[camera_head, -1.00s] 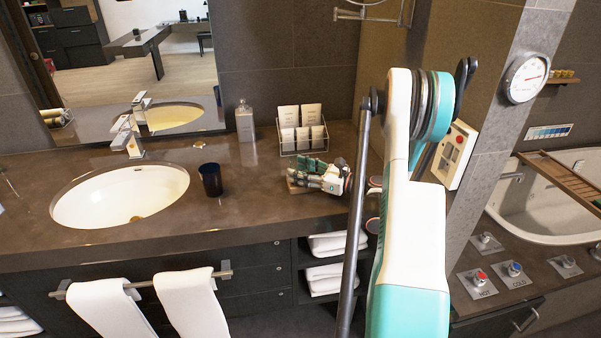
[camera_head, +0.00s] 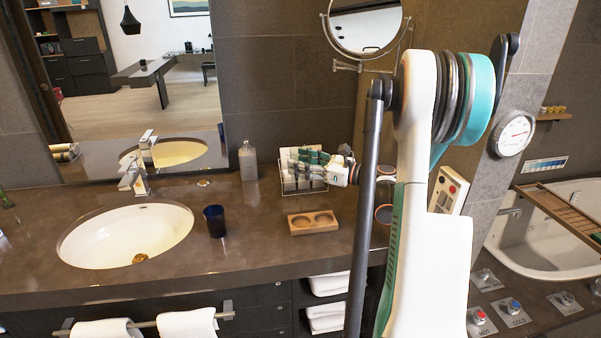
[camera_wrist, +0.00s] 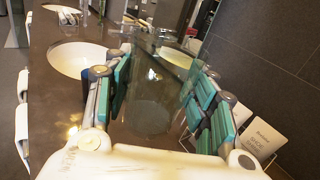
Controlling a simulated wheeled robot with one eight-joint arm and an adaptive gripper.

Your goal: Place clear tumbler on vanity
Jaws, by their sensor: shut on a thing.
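My gripper (camera_head: 308,158) is raised above the vanity counter (camera_head: 262,255), in front of the toiletry rack. In the wrist view my gripper (camera_wrist: 160,85) has its fingers apart around a faint see-through shape, the clear tumbler (camera_wrist: 150,108). Only soft outlines and a glint of it show. A wooden tray (camera_head: 313,230) with two round recesses lies on the counter below my gripper; both recesses look empty.
A dark blue tumbler (camera_head: 214,221) stands between the tray and the white sink basin (camera_head: 125,238). A bottle (camera_head: 248,161) and the rack (camera_head: 289,184) of packets stand by the wall. The counter between blue tumbler and tray is bare. A round mirror (camera_head: 366,24) hangs above.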

